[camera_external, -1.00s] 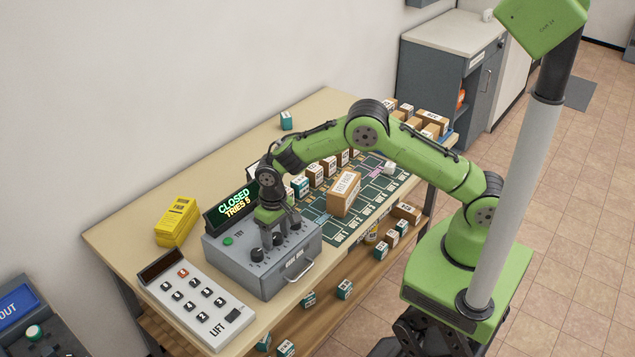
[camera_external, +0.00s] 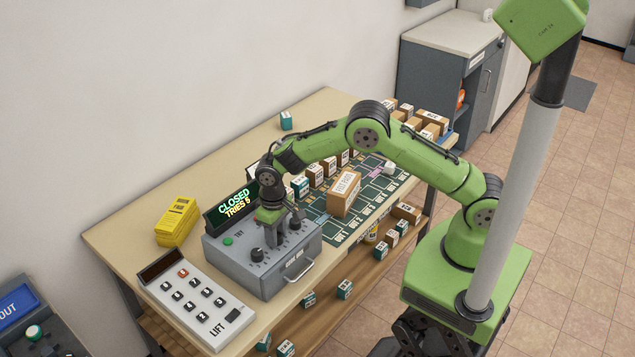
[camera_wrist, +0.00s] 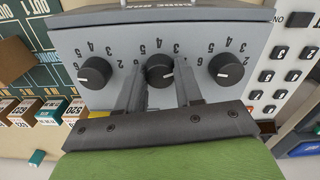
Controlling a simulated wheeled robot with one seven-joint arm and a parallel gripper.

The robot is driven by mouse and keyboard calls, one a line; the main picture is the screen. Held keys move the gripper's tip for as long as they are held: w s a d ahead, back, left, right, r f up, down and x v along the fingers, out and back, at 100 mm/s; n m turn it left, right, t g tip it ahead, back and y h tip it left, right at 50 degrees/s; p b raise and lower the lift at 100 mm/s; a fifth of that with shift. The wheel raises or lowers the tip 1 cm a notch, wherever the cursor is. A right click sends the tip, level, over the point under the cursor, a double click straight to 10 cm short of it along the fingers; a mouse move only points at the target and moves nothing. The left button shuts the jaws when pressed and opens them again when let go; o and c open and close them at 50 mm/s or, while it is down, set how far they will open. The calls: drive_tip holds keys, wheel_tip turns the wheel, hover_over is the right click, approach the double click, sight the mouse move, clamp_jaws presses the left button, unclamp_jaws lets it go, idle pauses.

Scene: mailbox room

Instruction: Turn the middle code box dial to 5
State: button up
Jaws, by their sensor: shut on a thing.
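The grey code box (camera_external: 262,268) stands on the table with a lit display (camera_external: 233,203) reading "CLOSED TRIES 5". In the wrist view, the middle dial (camera_wrist: 160,72) is a black knob with a white pointer mark, ringed by numbers. My gripper (camera_wrist: 160,85) is shut on this dial, one finger on each side. The number under its pointer is hard to tell. In the external view, my gripper (camera_external: 276,234) points down over the box and mostly hides the middle dial. The outer dials (camera_wrist: 95,73) and (camera_wrist: 226,70) are free on either side.
A green TRY button (camera_external: 228,241) and a front handle (camera_external: 300,272) are on the box.

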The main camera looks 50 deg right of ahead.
drive_tip(key=n+b, duration=0.1)
drive_tip(key=n, duration=0.4)
drive_tip(key=n+b, duration=0.1)
drive_tip(key=n, duration=0.4)
drive_tip(key=shift+n+b, duration=0.35)
drive_tip(key=shift+n, duration=0.05)
drive_tip(key=n+b, duration=0.1)
drive_tip(key=n, duration=0.4)
drive_tip(key=n+b, duration=0.2)
drive_tip(key=n, duration=0.4)
drive_tip(key=shift+r, duration=0.1)
drive_tip(key=o, duration=1)
drive_tip(key=shift+o, duration=0.2)
